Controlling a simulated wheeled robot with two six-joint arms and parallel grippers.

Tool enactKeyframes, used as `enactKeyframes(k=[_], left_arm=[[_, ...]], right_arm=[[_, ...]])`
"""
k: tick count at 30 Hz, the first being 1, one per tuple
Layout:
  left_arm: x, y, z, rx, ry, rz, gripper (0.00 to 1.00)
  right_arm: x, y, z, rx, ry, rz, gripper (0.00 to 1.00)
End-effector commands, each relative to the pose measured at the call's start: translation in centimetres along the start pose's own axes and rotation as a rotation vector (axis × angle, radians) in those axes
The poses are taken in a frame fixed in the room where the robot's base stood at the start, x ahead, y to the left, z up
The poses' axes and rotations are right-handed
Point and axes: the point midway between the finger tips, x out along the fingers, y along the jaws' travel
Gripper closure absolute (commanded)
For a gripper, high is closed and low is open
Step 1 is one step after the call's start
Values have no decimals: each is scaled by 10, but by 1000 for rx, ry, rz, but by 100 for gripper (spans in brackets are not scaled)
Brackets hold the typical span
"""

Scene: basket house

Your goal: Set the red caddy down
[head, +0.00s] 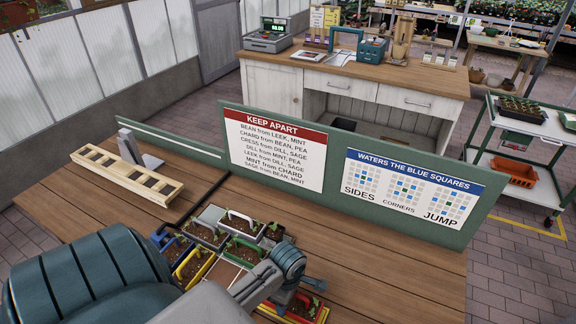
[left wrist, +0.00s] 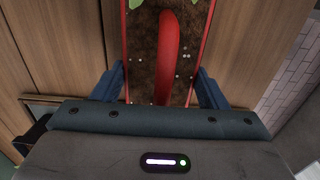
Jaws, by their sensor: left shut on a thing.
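The red caddy (left wrist: 168,50) fills the top middle of the left wrist view, with a curved red handle, dark soil, pale specks and bits of green leaf. My left gripper (left wrist: 163,88) is shut on it, with one blue finger against each long side. In the head view my left wrist hangs over the near edge of the planter group and partly hides the caddy, whose soil and red edge (head: 304,307) show below it. Whether its base touches the table is hidden. My right gripper is out of view.
Several caddies stand close together, among them a white-handled one (head: 241,221) and a yellow one (head: 194,265). A wooden slotted rack (head: 125,176) lies at left. A green sign board (head: 340,150) stands behind. The wooden table (head: 400,270) is bare at right.

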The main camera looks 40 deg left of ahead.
Motion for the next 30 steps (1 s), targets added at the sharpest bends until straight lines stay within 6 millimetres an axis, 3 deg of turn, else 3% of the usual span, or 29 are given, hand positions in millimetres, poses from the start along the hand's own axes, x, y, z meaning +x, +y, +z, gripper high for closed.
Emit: enactKeyframes(k=[5,15,16,18,30], left_arm=[[15,0,0,1,-1,1,68],[19,0,0,1,0,2,68],[19,0,0,1,0,1,27],[19,0,0,1,0,2,14],[13,0,0,1,-1,3,11]], right_arm=[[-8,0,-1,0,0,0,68],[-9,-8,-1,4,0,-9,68],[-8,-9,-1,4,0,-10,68],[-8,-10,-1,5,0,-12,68],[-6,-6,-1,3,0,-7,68]])
